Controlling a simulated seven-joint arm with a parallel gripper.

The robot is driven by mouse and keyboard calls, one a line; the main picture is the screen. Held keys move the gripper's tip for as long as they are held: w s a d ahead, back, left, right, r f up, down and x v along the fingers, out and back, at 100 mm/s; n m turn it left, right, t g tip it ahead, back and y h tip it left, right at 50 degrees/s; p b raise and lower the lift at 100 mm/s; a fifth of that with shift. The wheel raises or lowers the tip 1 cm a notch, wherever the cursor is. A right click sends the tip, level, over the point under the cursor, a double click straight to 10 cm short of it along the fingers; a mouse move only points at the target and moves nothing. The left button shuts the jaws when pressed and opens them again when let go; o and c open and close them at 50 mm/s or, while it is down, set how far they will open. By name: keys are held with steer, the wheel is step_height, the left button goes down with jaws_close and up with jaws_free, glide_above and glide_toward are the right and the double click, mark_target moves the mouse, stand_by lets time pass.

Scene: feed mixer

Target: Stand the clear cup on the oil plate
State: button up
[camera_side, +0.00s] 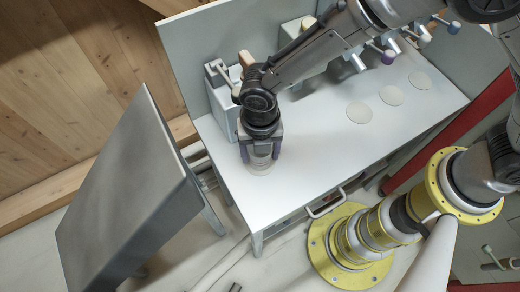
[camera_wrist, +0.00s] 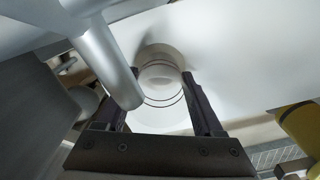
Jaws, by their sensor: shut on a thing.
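My gripper (camera_side: 262,152) points down near the left end of the white worktop and is shut on the clear cup (camera_side: 262,150). The cup is see-through and stands upright between the dark fingers. In the wrist view the cup (camera_wrist: 162,82) shows as pale rings between the fingertips. A pale round plate (camera_side: 261,168) lies on the worktop directly below the cup. I cannot tell whether the cup's base touches it, or which of the round plates is the oil plate.
Several more pale discs (camera_side: 360,112) lie in a row on the right. A grey dispenser box (camera_side: 222,95) stands close behind my gripper, and a grey tube (camera_wrist: 112,75) passes near the cup in the wrist view. The middle of the worktop (camera_side: 310,140) is clear.

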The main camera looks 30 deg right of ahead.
steer(key=o, duration=1.3)
steer(key=shift+f, duration=0.1)
step_height(320, 180, up, 12)
steer(key=shift+r, duration=0.2)
